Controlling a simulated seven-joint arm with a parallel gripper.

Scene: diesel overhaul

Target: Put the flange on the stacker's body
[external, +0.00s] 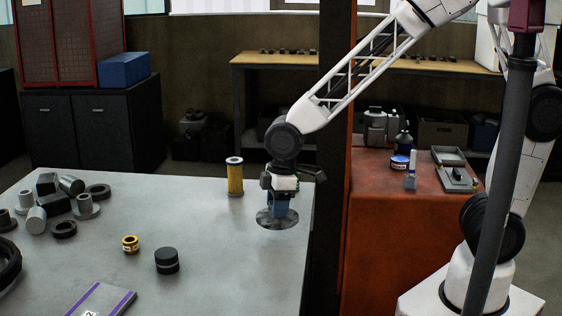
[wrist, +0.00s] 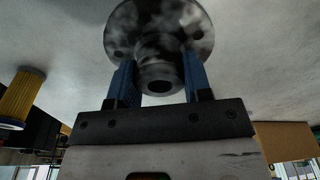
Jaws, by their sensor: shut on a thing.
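The flange (external: 277,221) is a round, mottled grey metal disc with a hub, near the right end of the grey table. My gripper (external: 283,207) is above it, pointing down. In the wrist view, the blue fingers of my gripper (wrist: 160,82) are shut on the hub of the flange (wrist: 120,30), and the disc with its bolt holes lies beyond the fingertips. The disc is at or just above the tabletop; I cannot tell if it touches. I cannot tell which thing is the stacker's body.
A yellow filter cylinder (external: 235,178) stands just left of my gripper. A black cylinder (external: 167,261), a small yellow ring part (external: 130,244) and a purple-edged plate (external: 101,300) are farther left. Several grey metal parts (external: 72,186) crowd the left side. The table's right edge is close.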

